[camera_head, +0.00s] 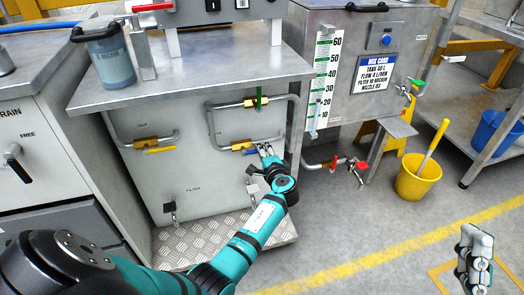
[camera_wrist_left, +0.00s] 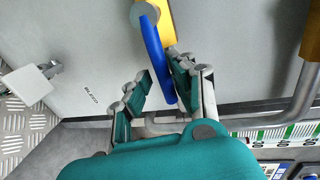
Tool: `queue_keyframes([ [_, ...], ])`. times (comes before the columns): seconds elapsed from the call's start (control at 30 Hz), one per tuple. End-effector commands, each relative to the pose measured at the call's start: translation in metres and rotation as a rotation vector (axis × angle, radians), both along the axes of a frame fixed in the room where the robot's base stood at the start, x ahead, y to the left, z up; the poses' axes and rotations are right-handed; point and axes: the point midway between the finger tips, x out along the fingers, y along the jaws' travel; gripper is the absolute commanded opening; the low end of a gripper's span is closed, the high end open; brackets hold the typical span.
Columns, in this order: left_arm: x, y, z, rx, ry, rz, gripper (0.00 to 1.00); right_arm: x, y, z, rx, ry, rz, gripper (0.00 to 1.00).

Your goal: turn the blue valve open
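The blue valve has a brass body (camera_head: 241,145) on the lower pipe of the grey cabinet front, and its blue handle (camera_head: 250,151) points toward my left gripper (camera_head: 264,150). In the left wrist view, the long blue handle (camera_wrist_left: 157,60) reaches between the two fingers of my left gripper (camera_wrist_left: 158,92). The fingers are open. The handle lies close to the right finger; contact is unclear. A gap shows to the left finger. What seems to be my right gripper (camera_head: 476,256) is at the lower right, away from the valve; its fingers are unclear.
A green-handled valve (camera_head: 256,102) sits just above, and a yellow-handled valve (camera_head: 152,147) to the left. A small grey drain tap (camera_head: 254,188) is below. Red-handled (camera_head: 347,163) valve piping and a yellow bucket (camera_head: 418,178) stand to the right. The floor in front is clear.

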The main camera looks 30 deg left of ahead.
Motion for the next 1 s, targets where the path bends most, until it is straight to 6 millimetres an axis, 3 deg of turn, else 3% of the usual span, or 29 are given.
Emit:
queue_keyframes([
  [0.03, 0.0, -0.001, -0.001, -0.001, 0.0, -0.002, 0.29, 0.0, 0.0, 0.0, 0.0, 0.0, 0.0, 0.91],
  [0.1, 0.0, 0.0, 0.0, 0.0, -0.002, -0.001, 0.38, 0.0, 0.0, 0.0, 0.0, -0.001, 0.0, 0.91],
  [0.47, -0.002, -0.003, 0.004, 0.002, -0.008, -0.001, 0.38, 0.0, 0.0, 0.0, 0.001, -0.004, -0.001, 0.91],
  [1.0, -0.066, -0.078, 0.022, -0.001, -0.005, -0.002, 0.38, 0.0, 0.0, 0.0, 0.001, -0.002, 0.0, 0.91],
])
